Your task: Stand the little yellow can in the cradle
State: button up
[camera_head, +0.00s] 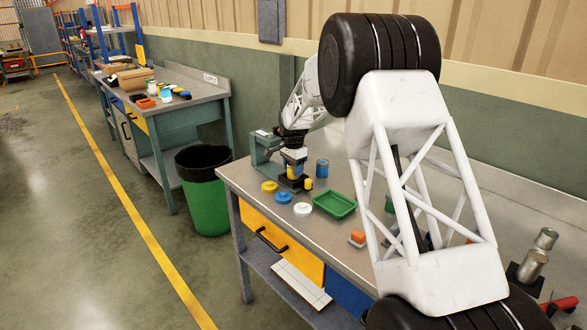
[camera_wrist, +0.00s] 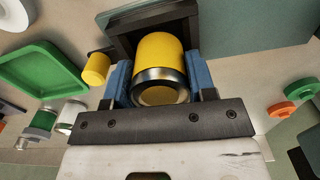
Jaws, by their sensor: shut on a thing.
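The little yellow can (camera_wrist: 160,55) has a bare metal rim at the end nearest the wrist camera. My gripper (camera_wrist: 160,78) is shut on it, with one blue finger on each side. The can also shows in the head view (camera_head: 293,171) below my gripper (camera_head: 293,164). A dark square frame, apparently the cradle (camera_wrist: 120,42), surrounds the can's far end in the wrist view. In the head view the dark cradle (camera_head: 290,184) is at the foot of a teal stand. I cannot tell whether the can touches its floor.
A yellow knob-like cylinder (camera_wrist: 96,68) sits beside the frame. A teal stand (camera_head: 262,152) rises behind my gripper. A blue can (camera_head: 322,168), a green tray (camera_head: 334,205) and yellow (camera_head: 269,187), blue (camera_head: 283,197) and white (camera_head: 302,209) discs lie close by on the bench.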

jog(key=shift+f, duration=0.1)
dwell(0.8)
jog(key=o, duration=1.4)
jog(key=shift+o, duration=0.2)
jog(key=shift+r, duration=4.45)
